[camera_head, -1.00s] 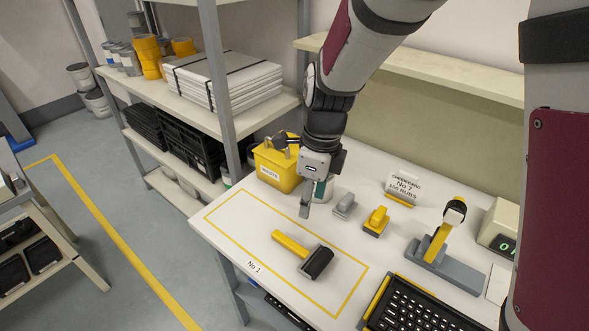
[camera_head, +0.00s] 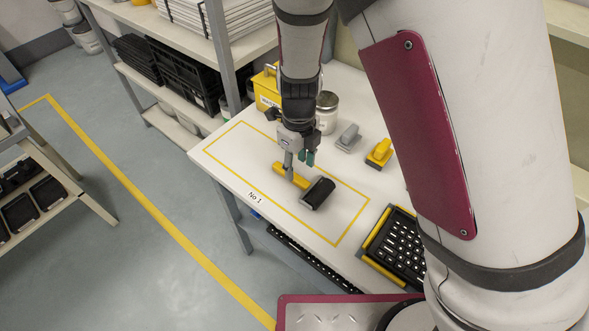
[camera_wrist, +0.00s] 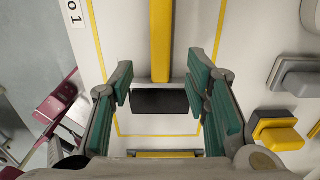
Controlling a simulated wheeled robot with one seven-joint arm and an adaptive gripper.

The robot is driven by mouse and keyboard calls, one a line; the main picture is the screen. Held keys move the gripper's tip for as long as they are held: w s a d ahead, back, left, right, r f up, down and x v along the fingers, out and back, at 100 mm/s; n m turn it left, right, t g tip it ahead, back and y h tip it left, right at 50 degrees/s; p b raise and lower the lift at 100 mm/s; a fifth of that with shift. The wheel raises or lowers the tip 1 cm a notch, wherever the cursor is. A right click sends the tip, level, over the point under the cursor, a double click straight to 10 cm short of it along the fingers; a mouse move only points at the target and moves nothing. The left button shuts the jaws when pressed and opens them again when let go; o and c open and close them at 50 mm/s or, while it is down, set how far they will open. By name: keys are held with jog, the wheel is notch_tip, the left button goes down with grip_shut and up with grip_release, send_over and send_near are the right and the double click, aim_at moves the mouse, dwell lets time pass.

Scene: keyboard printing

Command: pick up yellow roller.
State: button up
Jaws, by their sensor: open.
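The yellow roller has a yellow handle (camera_head: 287,175) and a dark cylindrical head (camera_head: 319,192). It lies on the white table inside the yellow outline marked No 1. My gripper (camera_head: 299,162) is above the handle in the head view, with its fingers pointing down. In the wrist view my gripper (camera_wrist: 160,84) is open, with green-padded fingers to either side of the roller. There the yellow handle (camera_wrist: 161,42) runs up the picture, and the dark head (camera_wrist: 158,102) lies between the fingers. I see no finger touching the roller.
A grey-handled block (camera_head: 348,138) and a yellow-handled block (camera_head: 379,153) stand right of the outline. A metal can (camera_head: 327,112) and a yellow bin (camera_head: 266,88) are behind my gripper. A black keyboard (camera_head: 403,243) lies at the front right. The outlined area around the roller is otherwise clear.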

aim_at(298, 178)
notch_tip(298, 178, down, 5)
dwell(0.3)
jog(key=shift+c, duration=0.3)
grip_shut()
